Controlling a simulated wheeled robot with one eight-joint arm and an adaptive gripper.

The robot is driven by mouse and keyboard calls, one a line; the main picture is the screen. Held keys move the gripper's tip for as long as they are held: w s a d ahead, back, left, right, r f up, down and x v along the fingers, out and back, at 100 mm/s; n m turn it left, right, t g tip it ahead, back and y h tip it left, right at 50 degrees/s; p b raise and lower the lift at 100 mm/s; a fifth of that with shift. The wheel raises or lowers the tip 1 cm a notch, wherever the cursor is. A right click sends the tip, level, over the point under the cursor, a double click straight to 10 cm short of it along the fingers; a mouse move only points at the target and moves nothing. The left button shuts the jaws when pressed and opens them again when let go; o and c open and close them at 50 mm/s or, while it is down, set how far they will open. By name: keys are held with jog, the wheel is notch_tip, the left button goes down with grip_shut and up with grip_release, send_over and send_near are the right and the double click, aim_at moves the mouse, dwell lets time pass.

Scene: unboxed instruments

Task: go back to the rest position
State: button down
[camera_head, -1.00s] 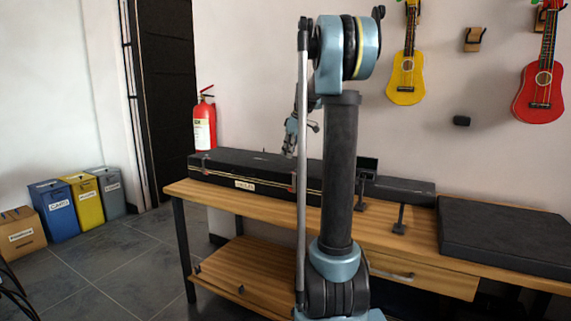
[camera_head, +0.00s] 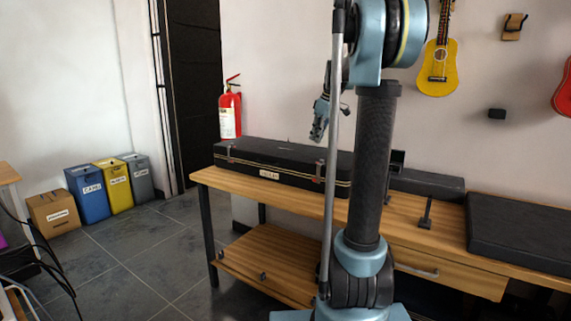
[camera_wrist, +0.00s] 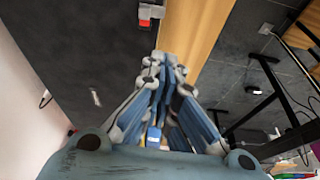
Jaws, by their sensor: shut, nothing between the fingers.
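My gripper (camera_head: 318,136) hangs fingers-down above the long black case (camera_head: 265,158) on the wooden workbench (camera_head: 212,178), partly behind my own arm in the head view. In the wrist view my gripper (camera_wrist: 165,62) has its fingers drawn together, with nothing held between them. The dark case top (camera_wrist: 85,45) lies on the left of that view, beside a strip of bench wood (camera_wrist: 200,25). The gripper appears apart from the case, though the exact gap is hard to judge.
A fire extinguisher (camera_head: 230,110) is on the wall behind the bench. A flat black case (camera_head: 520,232) lies on the bench at right. A yellow ukulele (camera_head: 437,68) hangs above. Blue (camera_head: 90,195), yellow (camera_head: 116,185) and grey bins stand at left, with open floor before them.

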jog(key=s+f+m+h, duration=0.1)
jog(key=s+f+m, duration=0.2)
jog(key=s+f, duration=0.5)
jog(key=s+f+m+h, duration=0.1)
jog(key=s+f+m, duration=0.2)
jog(key=s+f, duration=0.6)
jog(key=s+f+m, duration=0.3)
jog(key=s+f, duration=0.5)
jog(key=s, duration=1.3)
jog(key=shift+s+d+f+m+h, duration=0.15)
jog(key=shift+s+m+h, duration=0.25)
